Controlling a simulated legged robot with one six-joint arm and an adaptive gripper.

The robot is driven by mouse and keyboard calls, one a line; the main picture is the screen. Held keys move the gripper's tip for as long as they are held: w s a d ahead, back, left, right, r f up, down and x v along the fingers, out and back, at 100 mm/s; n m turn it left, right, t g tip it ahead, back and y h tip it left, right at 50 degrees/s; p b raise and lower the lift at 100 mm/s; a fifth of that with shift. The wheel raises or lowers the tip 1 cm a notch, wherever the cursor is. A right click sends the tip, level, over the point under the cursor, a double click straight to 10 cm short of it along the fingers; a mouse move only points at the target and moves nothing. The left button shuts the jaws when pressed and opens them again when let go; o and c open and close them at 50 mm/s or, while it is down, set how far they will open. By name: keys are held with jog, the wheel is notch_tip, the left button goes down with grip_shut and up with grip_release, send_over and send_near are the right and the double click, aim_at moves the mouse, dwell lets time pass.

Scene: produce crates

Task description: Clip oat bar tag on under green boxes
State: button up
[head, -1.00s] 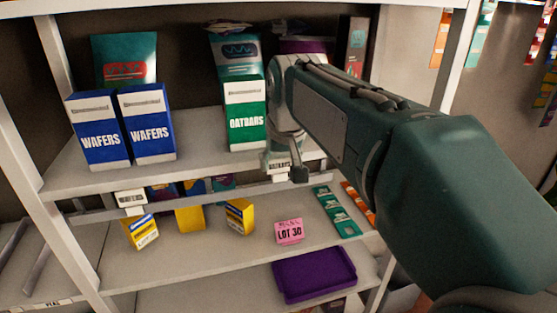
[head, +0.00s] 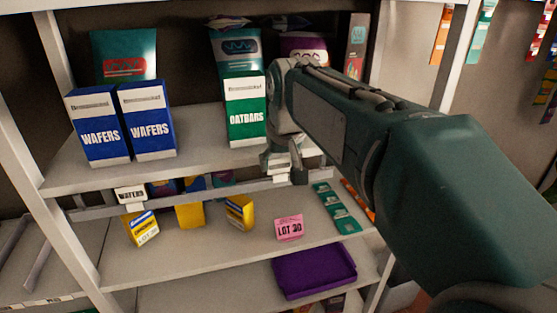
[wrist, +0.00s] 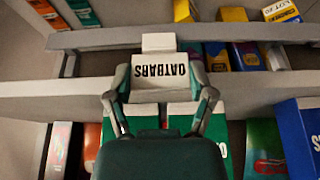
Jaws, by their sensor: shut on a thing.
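My gripper (wrist: 160,98) is shut on the white oat bar tag (wrist: 160,77), which reads OATBARS upside down in the wrist view. A plain white tab (wrist: 158,42) at the tag overlaps the shelf's front rail (wrist: 100,39). I cannot tell whether the tag touches the rail. A green OATBARS box (head: 245,112) stands on the upper shelf, left of my gripper (head: 283,165) in the head view. Two green boxes show behind the gripper in the wrist view, one of them at the right finger (wrist: 209,122). In the head view my arm hides part of this area.
Two blue WAFERS boxes (head: 148,122) stand left, with a WAFERS tag (head: 130,195) on the rail below. The lower shelf holds yellow boxes (head: 240,212), a pink LOT 30 card (head: 289,227) and green packets (head: 336,208). A purple tray (head: 314,271) lies lower.

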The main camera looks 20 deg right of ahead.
jog(key=shift+f, duration=1.25)
dwell(5.9)
jog(key=o, duration=0.7)
jog(key=shift+r, duration=0.2)
